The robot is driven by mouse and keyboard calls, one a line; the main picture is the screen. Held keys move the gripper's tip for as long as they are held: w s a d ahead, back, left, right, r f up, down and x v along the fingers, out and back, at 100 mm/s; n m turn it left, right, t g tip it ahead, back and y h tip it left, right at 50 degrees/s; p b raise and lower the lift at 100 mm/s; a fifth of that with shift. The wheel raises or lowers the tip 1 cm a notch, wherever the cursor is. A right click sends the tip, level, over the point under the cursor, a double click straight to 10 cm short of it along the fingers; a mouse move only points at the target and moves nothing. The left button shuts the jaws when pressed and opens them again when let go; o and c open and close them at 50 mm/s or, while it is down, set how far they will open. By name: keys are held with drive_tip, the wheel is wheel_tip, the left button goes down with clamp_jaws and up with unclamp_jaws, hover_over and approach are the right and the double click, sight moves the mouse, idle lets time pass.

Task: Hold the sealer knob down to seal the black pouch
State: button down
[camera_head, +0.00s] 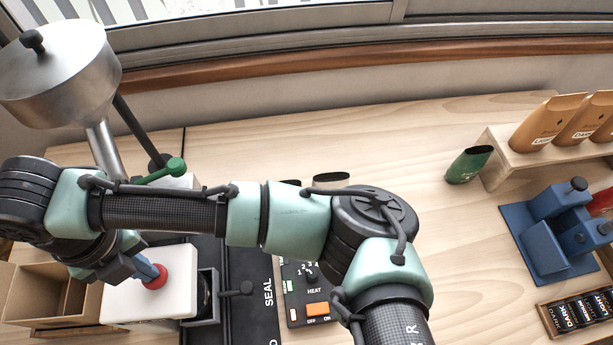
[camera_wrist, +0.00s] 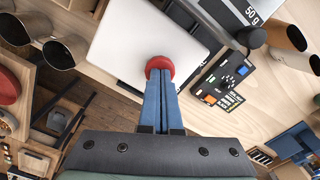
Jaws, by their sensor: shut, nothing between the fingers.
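A red round knob (camera_head: 154,279) stands on a white box-like body (camera_head: 135,303) at the lower left of the head view. It also shows in the wrist view (camera_wrist: 160,65). My gripper (camera_head: 150,271) is shut and empty, with its blue fingertips at the knob. In the wrist view the fingertips (camera_wrist: 160,80) overlap the knob's near edge; I cannot tell if they press it. A black strip marked SEAL (camera_head: 262,305) lies beside the white body.
A heat control panel (camera_head: 316,310) sits right of the strip, partly behind my arm. A steel hopper (camera_head: 62,75) and a green-knobbed lever (camera_head: 174,167) stand at left. A green pouch (camera_head: 467,166) and blue stand (camera_head: 550,240) are at right. The back bench is fairly clear.

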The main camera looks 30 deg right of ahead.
idle(0.3)
wheel_tip(320, 180, up, 6)
drive_tip(key=p, duration=0.4)
drive_tip(key=shift+p, duration=0.35)
idle(0.6)
